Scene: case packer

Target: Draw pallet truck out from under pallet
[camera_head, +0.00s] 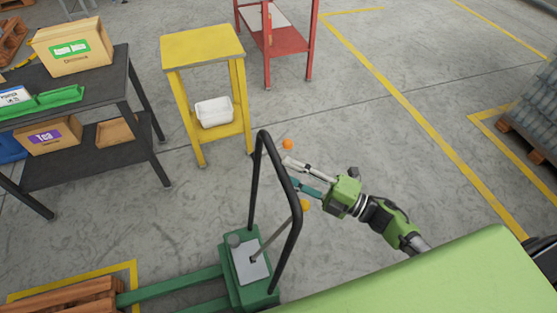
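The green pallet truck (255,285) stands at the lower middle, with a black loop handle (262,150) rising from it. Its green forks (175,290) run left to the wooden pallet (65,300), cut off at the lower left corner. My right gripper (291,172) comes in from the right. Its two fingers are spread apart, with their tips close to the right bar of the handle loop. I cannot tell whether they touch the bar. My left gripper is out of view.
A yellow stand (202,45) with a white bin (214,111) is behind the handle. A dark table (110,85) with boxes is at the left. A red stand (275,40) is at the back. A loaded pallet (527,138) is at the right. Floor between is clear.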

